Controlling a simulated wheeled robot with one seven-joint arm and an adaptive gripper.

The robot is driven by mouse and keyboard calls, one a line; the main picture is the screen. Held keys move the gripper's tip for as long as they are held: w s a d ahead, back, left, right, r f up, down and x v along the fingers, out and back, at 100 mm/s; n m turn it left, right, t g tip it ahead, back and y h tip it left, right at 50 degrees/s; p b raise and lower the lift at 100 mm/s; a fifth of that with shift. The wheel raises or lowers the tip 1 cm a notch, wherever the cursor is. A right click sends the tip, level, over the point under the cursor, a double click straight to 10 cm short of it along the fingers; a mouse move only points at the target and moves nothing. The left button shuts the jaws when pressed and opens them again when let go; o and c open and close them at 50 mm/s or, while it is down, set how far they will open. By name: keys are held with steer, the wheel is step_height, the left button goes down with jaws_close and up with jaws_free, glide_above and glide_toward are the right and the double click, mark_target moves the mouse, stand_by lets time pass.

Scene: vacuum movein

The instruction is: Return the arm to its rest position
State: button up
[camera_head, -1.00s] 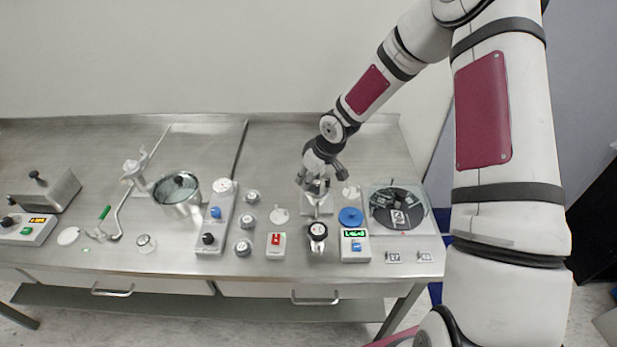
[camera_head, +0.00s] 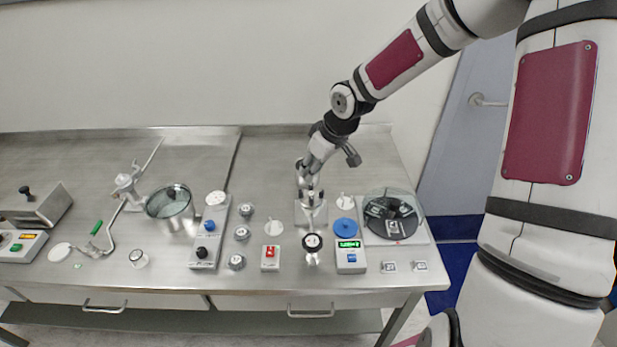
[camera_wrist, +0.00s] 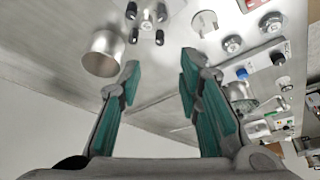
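My gripper (camera_head: 306,172) is above the back middle of the steel bench in the head view, beyond the small metal stand (camera_head: 311,213). In the wrist view my gripper (camera_wrist: 158,85) shows two teal-padded fingers spread apart with nothing between them. My arm reaches in from the upper right. In the wrist view a metal cylinder (camera_wrist: 103,52) lies beyond the left finger, apart from it. Whether my gripper touches anything in the head view is hard to tell.
A red-switch box (camera_head: 271,257), a control strip (camera_head: 209,240) and a glass-lidded pot (camera_head: 172,209) stand further left. The bench's back middle (camera_head: 265,165) is clear.

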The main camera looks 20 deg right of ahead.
steer(key=shift+s+d+r, duration=0.1)
steer(key=shift+s+r, duration=0.15)
steer(key=shift+r, duration=0.3)
steer(key=s+a+r+m+t+h, duration=0.1)
steer(key=s+r+m, duration=0.2)
steer(key=s+r, duration=0.7)
steer(key=s+a+r+m+h+b, duration=0.1)
steer(key=s+r+m, duration=0.2)
steer(key=s+r, duration=0.8)
steer(key=s, duration=0.6)
steer(key=shift+s+a+r+t, duration=0.15)
steer(key=shift+a+t, duration=0.25)
